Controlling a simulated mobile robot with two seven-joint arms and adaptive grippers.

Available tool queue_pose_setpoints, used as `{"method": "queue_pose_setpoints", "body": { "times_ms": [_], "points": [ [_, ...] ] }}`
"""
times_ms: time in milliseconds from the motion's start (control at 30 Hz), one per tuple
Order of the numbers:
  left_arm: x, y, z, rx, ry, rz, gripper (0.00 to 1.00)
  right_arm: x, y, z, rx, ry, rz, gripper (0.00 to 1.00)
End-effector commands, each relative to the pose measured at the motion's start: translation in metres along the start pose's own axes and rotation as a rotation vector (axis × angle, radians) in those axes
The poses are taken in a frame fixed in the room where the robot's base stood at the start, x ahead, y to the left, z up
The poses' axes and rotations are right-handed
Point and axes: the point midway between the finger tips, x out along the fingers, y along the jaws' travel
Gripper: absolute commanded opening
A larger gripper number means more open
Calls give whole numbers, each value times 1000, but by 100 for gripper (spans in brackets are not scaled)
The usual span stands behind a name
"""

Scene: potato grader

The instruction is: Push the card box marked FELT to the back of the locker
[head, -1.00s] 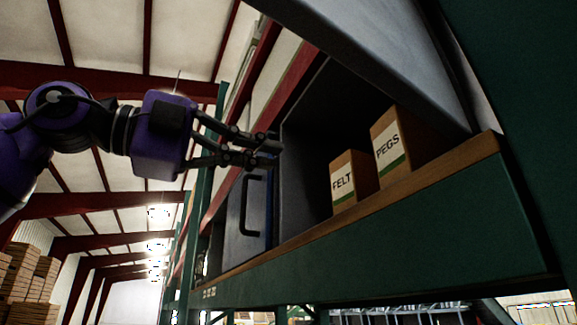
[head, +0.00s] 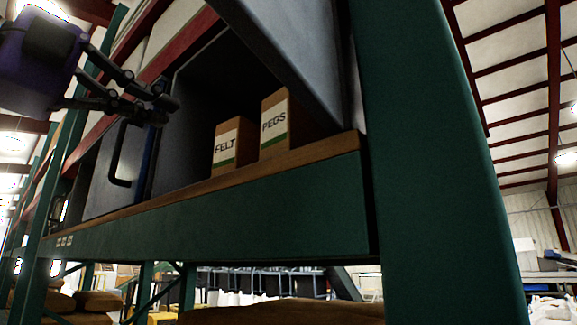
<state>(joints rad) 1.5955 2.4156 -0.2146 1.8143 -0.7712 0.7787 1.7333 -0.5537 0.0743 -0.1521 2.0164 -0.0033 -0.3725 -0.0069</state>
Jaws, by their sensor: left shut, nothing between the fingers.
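The card box marked FELT (head: 232,146) stands upright inside the open locker (head: 194,118), near its front edge. A second, taller card box marked PEGS (head: 281,128) stands just to its right. My left gripper (head: 168,110) is shut and empty. In the picture it is to the left of the FELT box, in front of the locker's left side, with a clear gap between it and the box. The back of the locker is in dark shadow. My right gripper does not show.
A grey door with a dark handle (head: 122,155) is left of the opening. A wooden ledge (head: 190,190) runs along the front, above a green beam (head: 250,215). A thick green upright (head: 440,160) stands at the right.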

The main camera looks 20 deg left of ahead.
Motion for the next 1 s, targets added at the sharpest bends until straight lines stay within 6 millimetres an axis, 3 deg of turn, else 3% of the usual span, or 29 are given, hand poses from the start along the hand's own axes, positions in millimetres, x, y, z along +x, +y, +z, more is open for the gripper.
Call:
{"method": "queue_pose_setpoints", "body": {
  "times_ms": [1000],
  "points": [
    [61,0,0,1,-1,1,0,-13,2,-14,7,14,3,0]
  ]
}}
